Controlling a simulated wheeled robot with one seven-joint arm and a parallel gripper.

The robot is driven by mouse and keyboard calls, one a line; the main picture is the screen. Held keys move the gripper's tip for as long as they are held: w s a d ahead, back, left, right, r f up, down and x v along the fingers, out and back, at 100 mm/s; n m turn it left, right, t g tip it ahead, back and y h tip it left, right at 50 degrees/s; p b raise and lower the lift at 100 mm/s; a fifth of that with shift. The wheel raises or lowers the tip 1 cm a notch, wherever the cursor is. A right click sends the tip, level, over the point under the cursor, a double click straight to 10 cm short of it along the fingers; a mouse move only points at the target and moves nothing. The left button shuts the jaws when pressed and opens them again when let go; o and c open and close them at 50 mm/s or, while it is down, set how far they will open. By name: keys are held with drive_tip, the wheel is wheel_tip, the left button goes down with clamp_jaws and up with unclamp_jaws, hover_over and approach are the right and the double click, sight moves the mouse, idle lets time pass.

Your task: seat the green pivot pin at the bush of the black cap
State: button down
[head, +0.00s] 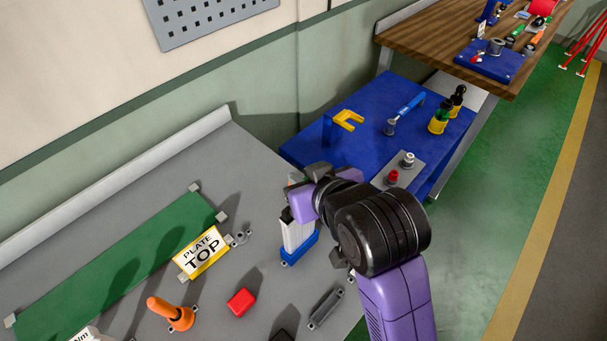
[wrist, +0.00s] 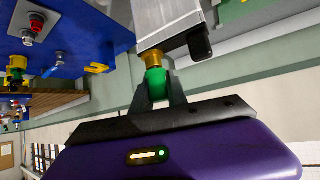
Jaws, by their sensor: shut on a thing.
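The green pivot pin (wrist: 155,82) is between the fingers of my gripper (wrist: 157,96) in the wrist view. My gripper is shut on it. The pin's far end meets a brass-coloured bush (wrist: 153,60) at the end of the silver profile (wrist: 160,18). I cannot tell how deep the pin sits in it. The black cap (wrist: 202,42) shows beside the bush. In the head view the silver profile (head: 296,232) stands upright in a blue holder (head: 299,249), and my wrist hides the pin and most of the cap.
Green floor lies right.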

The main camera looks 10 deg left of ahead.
drive_tip(key=shift+f, duration=0.25)
drive_tip(key=c, duration=1.2)
unclamp_jaws()
drive_tip(key=shift+c, duration=0.2)
drive_tip(key=b+v, duration=0.1)
drive_tip(key=v, duration=0.7)
drive_tip(key=shift+w, duration=0.1)
